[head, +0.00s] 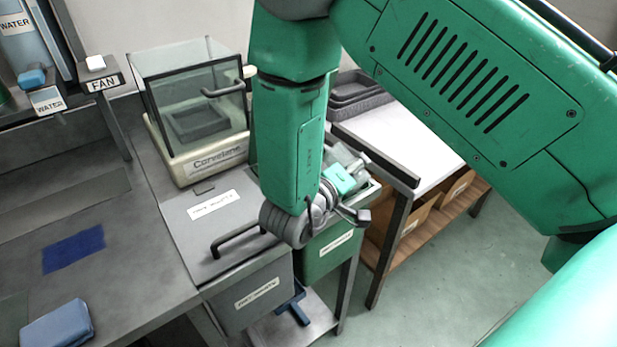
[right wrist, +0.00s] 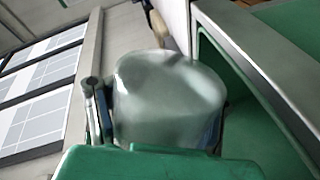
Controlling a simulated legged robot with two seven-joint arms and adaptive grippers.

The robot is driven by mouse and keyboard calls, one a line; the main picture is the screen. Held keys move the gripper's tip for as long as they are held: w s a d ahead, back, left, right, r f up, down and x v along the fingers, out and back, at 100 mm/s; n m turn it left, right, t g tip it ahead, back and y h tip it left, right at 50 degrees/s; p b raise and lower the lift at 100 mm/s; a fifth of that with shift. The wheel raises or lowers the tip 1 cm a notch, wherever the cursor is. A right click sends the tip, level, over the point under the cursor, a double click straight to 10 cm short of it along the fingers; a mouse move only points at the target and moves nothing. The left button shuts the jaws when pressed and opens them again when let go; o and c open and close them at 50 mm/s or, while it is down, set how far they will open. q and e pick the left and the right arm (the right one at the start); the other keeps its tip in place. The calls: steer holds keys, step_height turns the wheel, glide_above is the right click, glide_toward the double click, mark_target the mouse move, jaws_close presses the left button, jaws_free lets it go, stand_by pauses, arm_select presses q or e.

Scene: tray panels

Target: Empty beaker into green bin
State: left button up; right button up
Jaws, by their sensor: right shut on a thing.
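My right gripper (head: 346,180) is over the green bin (head: 328,259) in the head view, and its own arm hides part of it. It is shut on the clear glass beaker (head: 347,158). In the right wrist view the beaker (right wrist: 168,98) fills the middle, with a finger along each side. It is tilted, and I cannot make out any contents. The green bin's rim (right wrist: 232,32) runs beside it on the right, with the green inner wall below. The bin has a white label on its front. My left gripper is not in view.
A grey lidded bin (head: 240,262) with a black handle stands left of the green bin. A glass-sided balance (head: 205,160) is behind it. A white-topped table (head: 428,133) with boxes below stands right.

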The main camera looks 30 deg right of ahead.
steer(key=m, duration=0.2)
steer(key=s+m+t, duration=0.1)
steer(key=m, duration=0.4)
steer(key=shift+s+d+m+t+b, duration=0.25)
steer(key=shift+s+m+t+b, duration=0.05)
steer(key=shift+s+d+r+m, duration=0.15)
steer(key=shift+r+m, duration=0.25)
steer(key=shift+m, duration=0.4)
steer(key=shift+s+f+m+t+h+b, duration=0.35)
steer(key=shift+m+b, duration=0.2)
steer(key=shift+m, duration=0.45)
